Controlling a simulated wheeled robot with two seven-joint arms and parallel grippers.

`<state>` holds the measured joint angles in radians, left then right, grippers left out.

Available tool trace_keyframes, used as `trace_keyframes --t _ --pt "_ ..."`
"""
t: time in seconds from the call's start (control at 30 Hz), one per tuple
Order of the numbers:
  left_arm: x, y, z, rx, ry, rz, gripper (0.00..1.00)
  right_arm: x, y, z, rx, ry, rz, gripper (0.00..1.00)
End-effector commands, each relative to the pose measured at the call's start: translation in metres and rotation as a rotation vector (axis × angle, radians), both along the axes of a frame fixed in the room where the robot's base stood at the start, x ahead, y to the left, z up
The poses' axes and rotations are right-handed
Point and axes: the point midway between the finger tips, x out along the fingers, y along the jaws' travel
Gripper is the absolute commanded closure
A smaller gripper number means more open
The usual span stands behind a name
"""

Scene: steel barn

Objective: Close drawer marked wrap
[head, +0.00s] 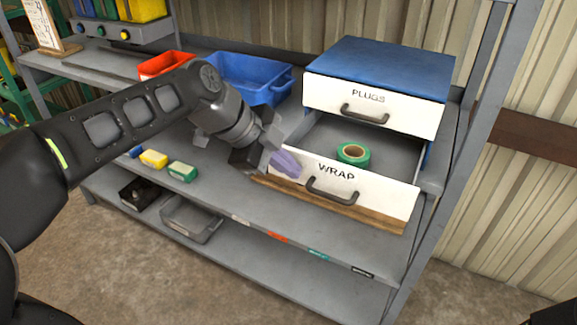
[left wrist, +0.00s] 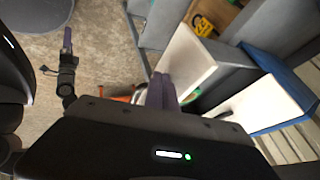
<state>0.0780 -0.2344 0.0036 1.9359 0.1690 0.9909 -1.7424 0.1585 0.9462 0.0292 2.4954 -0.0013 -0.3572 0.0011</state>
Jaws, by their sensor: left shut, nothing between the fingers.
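The drawer marked WRAP (head: 395,198) is pulled out below the drawer marked PLUGS (head: 415,116), which looks shut. Its white front has a dark handle (head: 332,191). A green tape roll (head: 353,154) lies inside. My left gripper (head: 286,163), with purple fingers, is shut and empty at the left end of the WRAP front. I cannot tell whether it touches. In the left wrist view the shut fingers (left wrist: 161,91) overlap the lower edge of a white drawer front (left wrist: 186,58).
The blue-topped cabinet (head: 380,68) stands on a grey steel shelf (head: 225,196). A blue bin (head: 245,78) and a red bin (head: 165,64) stand behind my left arm. A wooden strip (head: 360,215) runs under the drawer.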

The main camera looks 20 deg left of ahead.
Motion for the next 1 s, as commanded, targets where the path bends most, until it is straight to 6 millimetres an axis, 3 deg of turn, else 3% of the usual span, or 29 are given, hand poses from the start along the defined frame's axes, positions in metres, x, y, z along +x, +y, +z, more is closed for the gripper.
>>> trace_keyframes --t 0.27,0.7,1.0 --pt "0.030 -0.003 -0.001 0.001 0.001 -0.002 1.00 0.000 0.000 -0.001 0.000 0.000 0.000 0.07" --pt "0.125 -0.008 0.001 0.000 0.003 0.000 1.00 0.000 0.000 0.015 0.000 0.001 0.000 0.07" --pt "0.163 -0.011 0.001 0.000 0.001 0.000 1.00 0.000 0.000 0.026 0.000 0.002 0.001 0.07"
